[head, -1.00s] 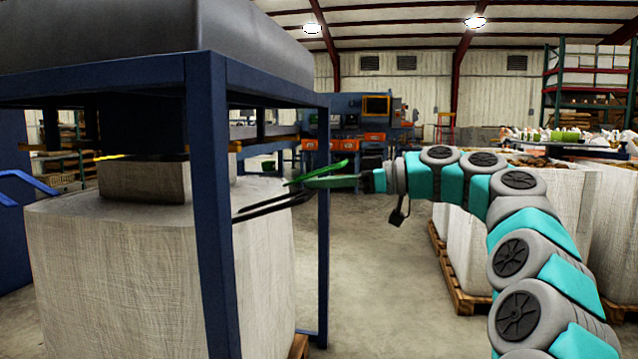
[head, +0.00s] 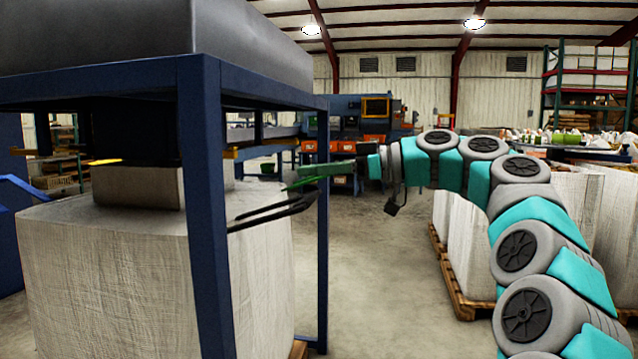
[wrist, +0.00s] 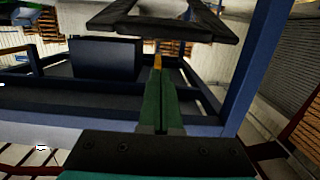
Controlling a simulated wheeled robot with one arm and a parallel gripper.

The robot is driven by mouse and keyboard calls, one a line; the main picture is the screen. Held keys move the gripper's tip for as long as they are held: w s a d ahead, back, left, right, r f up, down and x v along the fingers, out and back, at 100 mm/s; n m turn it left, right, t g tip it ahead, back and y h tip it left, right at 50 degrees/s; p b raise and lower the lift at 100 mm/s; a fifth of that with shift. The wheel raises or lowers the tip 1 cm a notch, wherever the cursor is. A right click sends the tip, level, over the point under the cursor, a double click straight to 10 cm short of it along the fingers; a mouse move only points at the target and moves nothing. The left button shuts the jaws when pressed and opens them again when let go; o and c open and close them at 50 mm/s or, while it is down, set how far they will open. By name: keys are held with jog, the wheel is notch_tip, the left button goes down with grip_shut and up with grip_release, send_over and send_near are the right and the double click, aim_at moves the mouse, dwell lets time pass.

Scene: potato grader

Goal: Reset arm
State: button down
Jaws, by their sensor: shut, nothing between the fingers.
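My gripper (head: 298,180) has green fingers and is at the end of my grey and teal arm, left of the middle in the head view. The arm arches up from the lower right and reaches left. The fingers point left and slightly down, close to the blue frame's right post in the picture. In the wrist view my gripper (wrist: 158,68) shows its green fingers side by side, shut, with nothing between them. Whether the fingertips touch the post or the black bars cannot be told.
A blue steel frame (head: 205,200) stands at left over a large pale woven bag (head: 110,270). Black bars (head: 270,212) stick out from the frame below my gripper. More pale bags (head: 478,255) stand on pallets behind my arm. The concrete floor (head: 375,290) between is clear.

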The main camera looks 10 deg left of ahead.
jog(key=d, duration=1)
jog(key=s+a+f+m+g+h+p, duration=0.1)
jog(key=s+a+f+m+h+p, duration=0.3)
jog(key=s, duration=0.5)
jog(key=s+a+f+m+g+h+p, duration=0.1)
jog(key=s+a+f+m+h+p, duration=0.15)
jog(key=s+f, duration=0.5)
jog(key=s+d+f+m+h+p, duration=0.2)
jog(key=s+d+f+m+h, duration=0.3)
jog(key=s+d+f, duration=0.5)
jog(key=s+d+f+m+g+h+p, duration=0.1)
jog(key=s+d+f+m+h+p, duration=0.2)
jog(key=s+d+f, duration=0.6)
jog(key=s+d+m+h, duration=0.2)
jog(key=s, duration=0.3)
jog(key=shift+s+f+m, duration=0.15)
jog(key=shift+f+m, duration=0.2)
